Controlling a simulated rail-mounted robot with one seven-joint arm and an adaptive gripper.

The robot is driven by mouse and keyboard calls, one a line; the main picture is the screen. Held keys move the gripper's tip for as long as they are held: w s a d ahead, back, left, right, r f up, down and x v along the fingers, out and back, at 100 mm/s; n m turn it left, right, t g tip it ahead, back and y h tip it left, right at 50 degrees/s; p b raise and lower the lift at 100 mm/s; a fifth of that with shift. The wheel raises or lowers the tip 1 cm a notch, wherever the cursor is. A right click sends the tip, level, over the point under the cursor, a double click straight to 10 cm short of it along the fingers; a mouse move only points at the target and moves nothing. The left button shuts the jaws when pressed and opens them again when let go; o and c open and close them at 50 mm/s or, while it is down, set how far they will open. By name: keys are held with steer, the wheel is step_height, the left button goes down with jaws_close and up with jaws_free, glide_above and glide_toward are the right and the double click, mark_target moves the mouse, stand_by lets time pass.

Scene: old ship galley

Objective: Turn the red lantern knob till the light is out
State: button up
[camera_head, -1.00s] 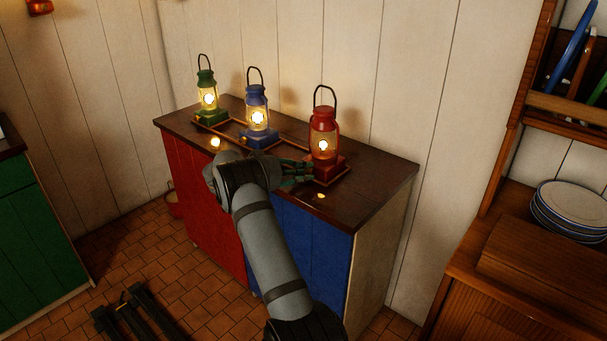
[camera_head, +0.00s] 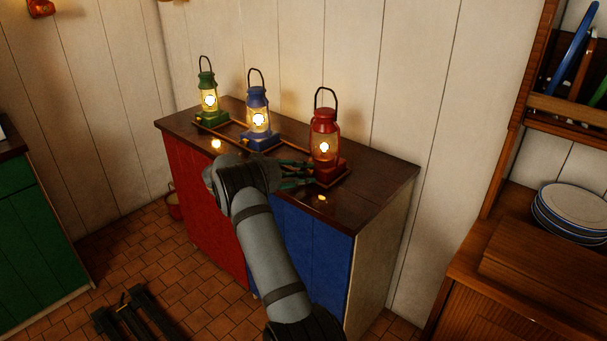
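The red lantern (camera_head: 325,136) stands upright at the right end of the cabinet top, on a square red base, its wire handle raised. Its flame glows, smaller and dimmer than those of the blue lantern (camera_head: 259,116) and the green lantern (camera_head: 208,98), which are both lit to its left. My gripper (camera_head: 311,173) reaches from the left, low at the left side of the red lantern's base. Its dark fingers reach the base. The knob is not distinguishable there. I cannot tell whether the fingers close on it.
The lanterns stand along the dark wooden cabinet top (camera_head: 375,185), against a plank wall. The cabinet has red and blue doors. A plate stack (camera_head: 572,207) sits on a wooden dresser at right. The front right of the cabinet top is mostly clear.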

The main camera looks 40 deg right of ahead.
steer(key=v, duration=1.2)
